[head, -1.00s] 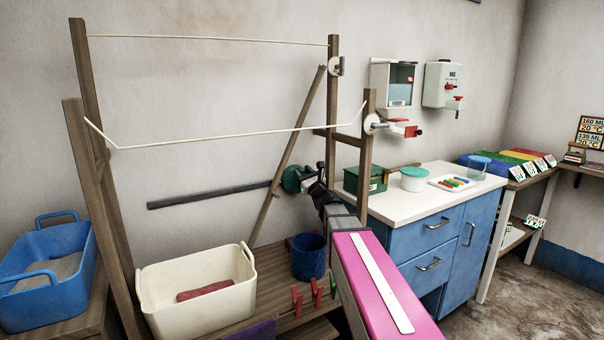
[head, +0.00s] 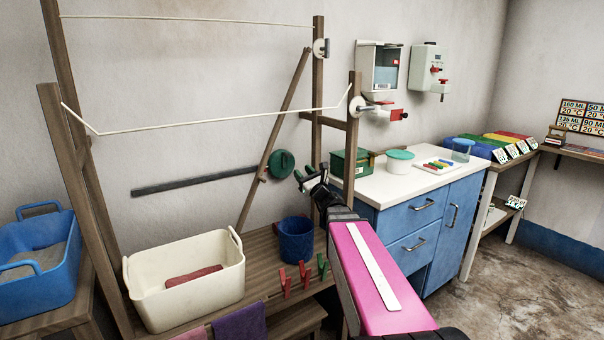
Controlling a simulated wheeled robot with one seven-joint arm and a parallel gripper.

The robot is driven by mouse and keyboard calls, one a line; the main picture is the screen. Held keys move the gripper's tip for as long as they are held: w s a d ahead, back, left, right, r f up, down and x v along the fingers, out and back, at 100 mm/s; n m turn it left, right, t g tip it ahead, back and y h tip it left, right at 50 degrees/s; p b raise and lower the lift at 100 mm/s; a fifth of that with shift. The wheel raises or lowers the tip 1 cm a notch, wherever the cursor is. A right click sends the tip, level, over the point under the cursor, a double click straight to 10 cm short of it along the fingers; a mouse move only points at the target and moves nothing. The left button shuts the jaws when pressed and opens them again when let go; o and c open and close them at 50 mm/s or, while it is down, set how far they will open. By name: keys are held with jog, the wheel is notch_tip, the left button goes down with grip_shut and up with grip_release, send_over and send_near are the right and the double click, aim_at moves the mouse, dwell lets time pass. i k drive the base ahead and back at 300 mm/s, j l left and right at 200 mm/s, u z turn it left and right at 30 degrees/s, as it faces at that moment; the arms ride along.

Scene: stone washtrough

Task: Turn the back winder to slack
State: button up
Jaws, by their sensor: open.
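The back winder (head: 321,47) is a small pale disc with a grey handle, high on the back right post. The back line (head: 190,19) runs from it to the back left post and looks nearly straight. The front winder (head: 362,107) sits on the front right post. Its front line (head: 220,121) hangs lower, with a bend near each end. My gripper (head: 303,180) is open and empty, low between the right posts and the wall, well below the back winder. Its fingertips are small and dark, close to a green disc (head: 282,163) in the picture; contact cannot be told.
A slanting brace (head: 275,130) stands left of my gripper. Below are a blue bucket (head: 296,240), a cream basin (head: 187,290) and several clothes pegs (head: 304,273). The white counter (head: 415,180) with a green box (head: 342,168) lies right. Wall space between the lines is open.

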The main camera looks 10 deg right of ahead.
aim_at(326, 48)
jog(key=k+l, duration=0.65)
jog(key=k, duration=0.25)
